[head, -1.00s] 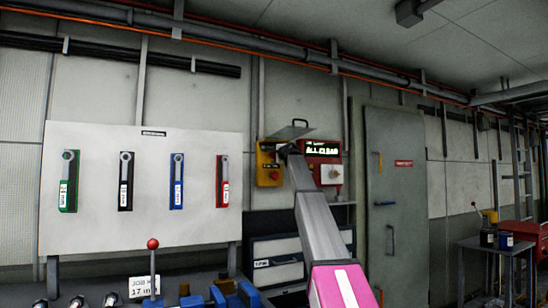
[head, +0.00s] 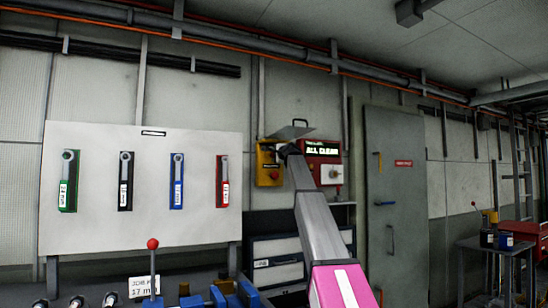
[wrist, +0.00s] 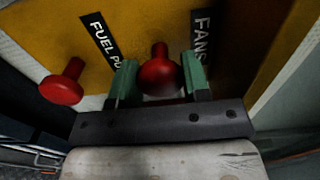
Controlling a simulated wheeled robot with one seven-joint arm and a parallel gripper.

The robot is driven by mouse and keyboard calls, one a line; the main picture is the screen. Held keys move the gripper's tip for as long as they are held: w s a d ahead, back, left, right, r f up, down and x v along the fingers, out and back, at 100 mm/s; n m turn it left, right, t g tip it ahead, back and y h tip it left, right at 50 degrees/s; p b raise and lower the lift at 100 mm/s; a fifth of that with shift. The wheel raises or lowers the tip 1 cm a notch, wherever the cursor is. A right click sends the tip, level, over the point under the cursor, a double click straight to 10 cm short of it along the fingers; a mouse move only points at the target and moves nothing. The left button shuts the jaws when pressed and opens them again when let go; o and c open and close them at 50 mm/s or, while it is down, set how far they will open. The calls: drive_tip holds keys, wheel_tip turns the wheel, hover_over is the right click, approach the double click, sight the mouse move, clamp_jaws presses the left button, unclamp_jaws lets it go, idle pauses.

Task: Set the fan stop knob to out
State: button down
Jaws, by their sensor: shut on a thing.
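In the wrist view, a yellow box (wrist: 60,28) carries two red mushroom-shaped knobs. The fan stop knob (wrist: 160,74) is beside a black label (wrist: 200,35) reading "FANS", partly cut off. My gripper (wrist: 160,84) has its green fingers on either side of this knob and is shut on it. The fuel knob (wrist: 63,84) is at the left, by a label (wrist: 98,38) starting "FUEL P", and is free of the gripper. In the head view, the yellow box (head: 268,177) is on the wall, and my arm's end hides part of it.
A red box (head: 332,150) with a display reading "ALL CLEAR" is just right of the yellow box. A white board (head: 90,235) with several wrenches hangs at the left. A grey door (head: 395,260) is at the right.

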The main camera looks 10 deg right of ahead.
drive_tip(key=shift+s+f, duration=0.1)
drive_tip(key=c, duration=0.6)
unclamp_jaws()
drive_tip(key=shift+d, duration=0.1)
drive_tip(key=shift+o, duration=0.2)
drive_tip(key=shift+s, duration=0.1)
drive_tip(key=v, duration=1)
drive_tip(key=shift+s, duration=0.35)
drive_tip(key=shift+s+d, duration=0.1)
drive_tip(key=shift+d, duration=0.05)
